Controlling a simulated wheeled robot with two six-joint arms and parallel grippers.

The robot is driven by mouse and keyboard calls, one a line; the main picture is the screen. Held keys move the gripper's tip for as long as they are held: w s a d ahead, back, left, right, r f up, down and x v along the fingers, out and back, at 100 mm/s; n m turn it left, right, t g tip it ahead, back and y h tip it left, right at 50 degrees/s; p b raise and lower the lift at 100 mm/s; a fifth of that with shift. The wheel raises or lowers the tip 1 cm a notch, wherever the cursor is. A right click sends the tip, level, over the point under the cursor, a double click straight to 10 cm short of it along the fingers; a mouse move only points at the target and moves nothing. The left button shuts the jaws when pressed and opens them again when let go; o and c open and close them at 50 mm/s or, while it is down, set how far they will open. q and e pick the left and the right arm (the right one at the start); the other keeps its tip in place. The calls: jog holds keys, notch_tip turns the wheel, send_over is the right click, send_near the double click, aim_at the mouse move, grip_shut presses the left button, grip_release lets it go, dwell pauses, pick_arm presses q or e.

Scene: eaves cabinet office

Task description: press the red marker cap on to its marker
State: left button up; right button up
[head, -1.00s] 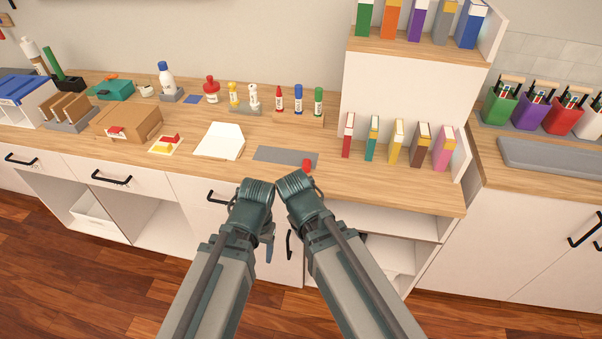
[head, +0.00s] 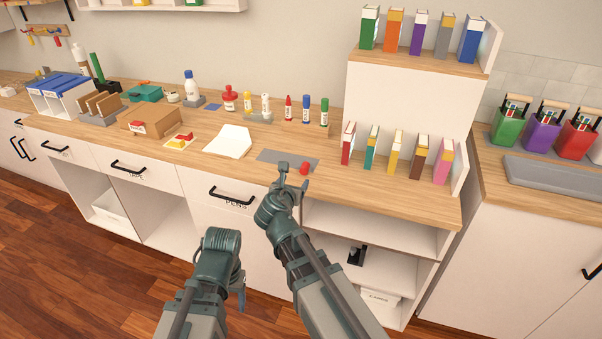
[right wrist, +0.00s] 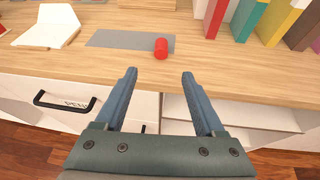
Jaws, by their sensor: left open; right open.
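The small red cap (head: 304,169) rests at the right end of a flat grey mat (head: 272,157) near the counter's front edge. It also shows in the right wrist view (right wrist: 161,48), just beyond and between my fingertips. My right gripper (head: 293,176) is open and empty at the counter's front edge, short of the cap. My left gripper (head: 240,293) is open, low in front of the drawers, away from the counter top.
A white paper pad (head: 229,140) lies left of the mat. A shelf unit with upright books (head: 395,150) stands to the right. Glue bottles and a red stamp (head: 230,98) stand behind. The counter between mat and markers is clear.

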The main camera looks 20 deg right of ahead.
aim_at(304, 170)
jog(key=b+x, duration=0.3)
jog(key=x, duration=0.5)
jog(key=shift+w+d+f, duration=0.15)
jog(key=shift+w+f, duration=0.05)
jog(key=shift+w, duration=0.05)
jog(key=shift+w, duration=0.1)
jog(key=b+x, duration=0.2)
jog(key=x, duration=0.3)
jog(key=shift+d+f, duration=0.1)
grip_shut()
